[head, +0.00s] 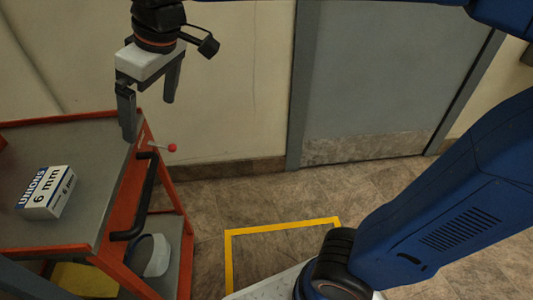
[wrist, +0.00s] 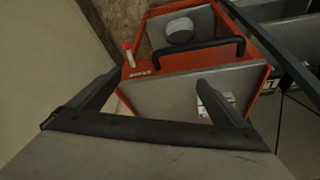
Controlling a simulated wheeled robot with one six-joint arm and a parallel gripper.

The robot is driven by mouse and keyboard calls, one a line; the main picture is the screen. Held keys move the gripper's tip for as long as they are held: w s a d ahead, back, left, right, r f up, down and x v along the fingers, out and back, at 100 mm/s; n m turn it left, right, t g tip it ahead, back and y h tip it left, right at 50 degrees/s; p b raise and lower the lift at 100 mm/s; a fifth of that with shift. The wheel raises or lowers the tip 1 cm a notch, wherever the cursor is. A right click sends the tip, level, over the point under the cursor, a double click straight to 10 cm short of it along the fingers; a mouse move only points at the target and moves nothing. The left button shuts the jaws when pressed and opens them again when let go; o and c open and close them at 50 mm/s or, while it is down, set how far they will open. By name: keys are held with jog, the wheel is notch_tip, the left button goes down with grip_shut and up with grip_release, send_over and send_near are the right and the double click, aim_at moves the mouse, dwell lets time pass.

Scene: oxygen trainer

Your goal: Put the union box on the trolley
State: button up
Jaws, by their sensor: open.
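The union box (head: 46,192), white with blue print reading "UNIONS 6 mm", lies flat on the grey top of the red trolley (head: 95,150), at the left of the head view. My gripper (head: 148,119) is open and empty, fingers pointing down, near the trolley top's far right corner. It is well apart from the box. In the wrist view, the open fingers (wrist: 157,80) show against the trolley top (wrist: 160,92). A small white part of the box (wrist: 203,112) shows there, mostly hidden behind the right finger.
A black handle (head: 137,195) and a red-knobbed lever (head: 167,147) stick out on the trolley's right side. A round white object (head: 151,255) sits on its lower shelf. A grey door (head: 390,80) stands behind. Yellow tape (head: 285,227) marks the open floor to the right.

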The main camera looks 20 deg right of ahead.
jog(key=s+d+f+m+t+h, duration=0.1)
jog(key=d+f+m, duration=0.2)
jog(key=d, duration=0.6)
jog(key=s+d+f+m+h, duration=0.1)
jog(key=s+d+f+m, duration=0.15)
jog(key=d, duration=0.65)
jog(key=s+d+f+m, duration=0.2)
jog(key=s+d+f, duration=0.2)
jog(key=d+f, duration=0.1)
jog(key=s+d+f+m+t+h, duration=0.1)
jog(key=s+d+f+m, duration=0.1)
jog(key=s+d+f, duration=0.2)
jog(key=d+f, duration=0.1)
jog(key=d, duration=0.2)
jog(key=shift+d+f+m+h, duration=0.15)
jog(key=shift+d+m+h, duration=0.15)
jog(key=shift+m, duration=0.05)
